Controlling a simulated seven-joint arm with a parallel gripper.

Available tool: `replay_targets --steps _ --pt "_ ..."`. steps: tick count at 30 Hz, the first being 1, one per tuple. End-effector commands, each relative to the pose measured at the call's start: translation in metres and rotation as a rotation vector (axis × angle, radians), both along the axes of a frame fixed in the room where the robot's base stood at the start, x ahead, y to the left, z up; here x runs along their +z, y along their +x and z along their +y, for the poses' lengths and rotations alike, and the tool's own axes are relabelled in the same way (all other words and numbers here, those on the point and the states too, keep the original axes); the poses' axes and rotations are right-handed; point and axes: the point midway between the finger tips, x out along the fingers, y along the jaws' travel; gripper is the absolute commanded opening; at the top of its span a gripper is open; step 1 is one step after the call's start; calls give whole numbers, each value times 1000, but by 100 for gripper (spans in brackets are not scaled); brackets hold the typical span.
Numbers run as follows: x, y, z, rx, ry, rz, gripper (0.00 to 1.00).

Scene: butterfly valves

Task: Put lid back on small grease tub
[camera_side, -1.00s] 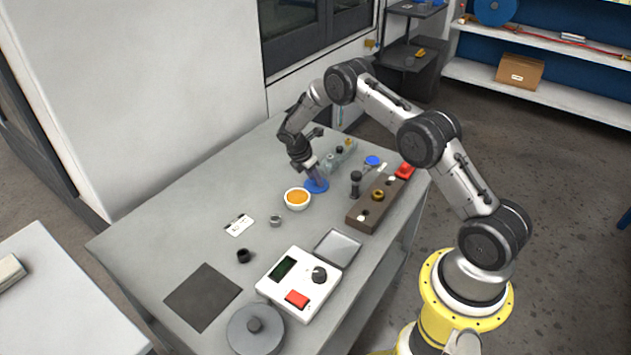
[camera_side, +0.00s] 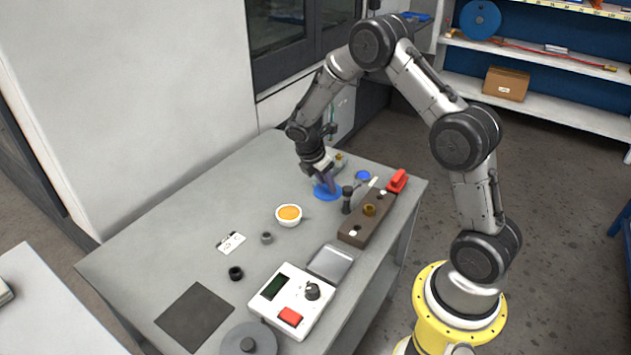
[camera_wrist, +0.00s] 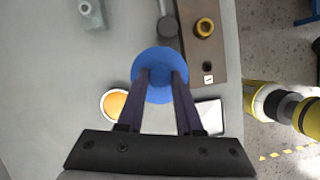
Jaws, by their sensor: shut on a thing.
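The small grease tub (camera_side: 289,216) is a white round cup filled with orange grease, open at the top, on the grey table. It also shows in the wrist view (camera_wrist: 104,113), left of and below the lid. The blue round lid (camera_side: 319,192) is in my gripper (camera_side: 328,188), which is shut on it. In the wrist view the fingers meet the middle of the blue lid (camera_wrist: 160,53). The lid is apart from the tub, up and right of it in the side view. Its exact height above the table is hard to tell.
A grey valve body (camera_wrist: 91,13) lies beyond. A control box (camera_side: 290,300) and metal tray (camera_side: 330,263) are nearer. The table's left part is mostly clear.

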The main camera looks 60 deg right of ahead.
Motion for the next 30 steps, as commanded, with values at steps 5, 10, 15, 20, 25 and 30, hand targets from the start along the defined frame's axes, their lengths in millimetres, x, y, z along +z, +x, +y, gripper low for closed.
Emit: replay_targets --steps 5,10,15,20,25,30 --pt "10 -19 9 1 0 -2 0" --pt "18 -25 11 -8 -6 3 0" --pt "21 9 10 -31 -15 -17 0" --pt "9 55 20 -37 -14 -23 0" --pt "-13 91 39 -27 -5 -24 0" --pt "-33 100 52 -7 0 -9 0"
